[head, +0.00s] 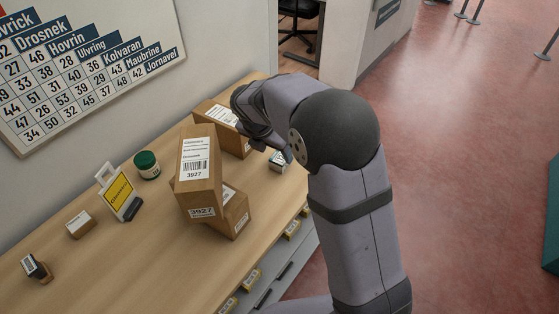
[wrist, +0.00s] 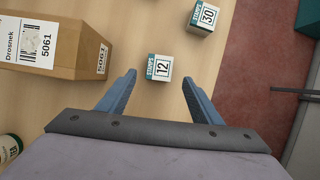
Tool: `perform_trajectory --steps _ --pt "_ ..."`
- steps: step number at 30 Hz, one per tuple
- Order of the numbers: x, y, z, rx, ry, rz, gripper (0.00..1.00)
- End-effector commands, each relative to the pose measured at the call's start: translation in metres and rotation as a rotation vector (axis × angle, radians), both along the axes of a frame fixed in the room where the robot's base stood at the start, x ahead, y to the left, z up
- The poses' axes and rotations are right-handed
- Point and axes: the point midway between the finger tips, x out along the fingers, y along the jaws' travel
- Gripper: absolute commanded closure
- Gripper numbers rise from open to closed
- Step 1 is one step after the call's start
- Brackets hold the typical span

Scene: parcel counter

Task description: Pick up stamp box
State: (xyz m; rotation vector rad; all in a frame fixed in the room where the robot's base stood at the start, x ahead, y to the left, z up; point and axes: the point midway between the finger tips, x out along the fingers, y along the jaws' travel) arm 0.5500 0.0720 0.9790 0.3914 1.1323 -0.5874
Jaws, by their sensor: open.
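In the wrist view a small white and teal stamp box marked 12 (wrist: 160,68) sits on the wooden counter, centred at the gap between my fingertips. My gripper (wrist: 159,78) is open and empty, with one blue finger toward each side of this box. A second stamp box, marked 30 (wrist: 204,17), stands farther off at the upper right. In the head view one small stamp box (head: 278,162) shows beside my gripper near the counter's edge; I cannot read its number. My arm hides part of that area.
A cardboard parcel marked 5061 (wrist: 40,45) lies close left of my gripper. Red floor lies beyond the edge.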

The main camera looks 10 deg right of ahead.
Motion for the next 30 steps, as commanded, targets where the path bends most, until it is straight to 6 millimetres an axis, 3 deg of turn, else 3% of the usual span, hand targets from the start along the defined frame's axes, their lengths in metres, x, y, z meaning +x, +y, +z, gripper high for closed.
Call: perform_trajectory --steps 15,23,24,30 --pt "0.019 -0.014 -0.042 0.0 0.001 -0.002 0.41" --pt "0.021 -0.014 -0.045 0.001 -0.001 -0.001 0.41" --pt "0.021 -0.014 -0.045 0.001 -0.001 -0.001 0.43" --pt "0.021 -0.014 -0.045 0.001 0.0 -0.002 0.86"
